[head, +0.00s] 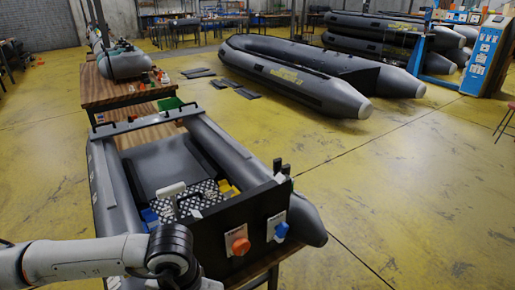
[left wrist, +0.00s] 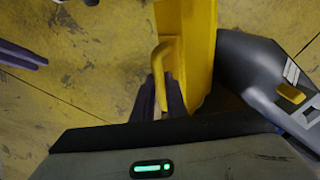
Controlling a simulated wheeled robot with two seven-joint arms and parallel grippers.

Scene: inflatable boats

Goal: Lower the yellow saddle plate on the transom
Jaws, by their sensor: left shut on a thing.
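In the left wrist view my left gripper (left wrist: 167,90) is shut on the hooked handle of the yellow saddle plate (left wrist: 200,40). The plate stands out against the yellow floor, beside a grey boat tube (left wrist: 250,68). I cannot tell whether it touches the boat. In the head view the black transom (head: 252,217) closes the near end of the grey boat (head: 112,180). My left arm (head: 90,257) comes in from the lower left in front of it. My left gripper and the held plate are not clearly seen there.
Orange (head: 240,246) and blue (head: 281,230) knobs are on the transom's near face. A checkered plate (head: 205,187) and small parts lie inside the boat. A wooden table (head: 125,92) stands behind. Other boats (head: 295,75) lie farther back, with open floor to the right.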

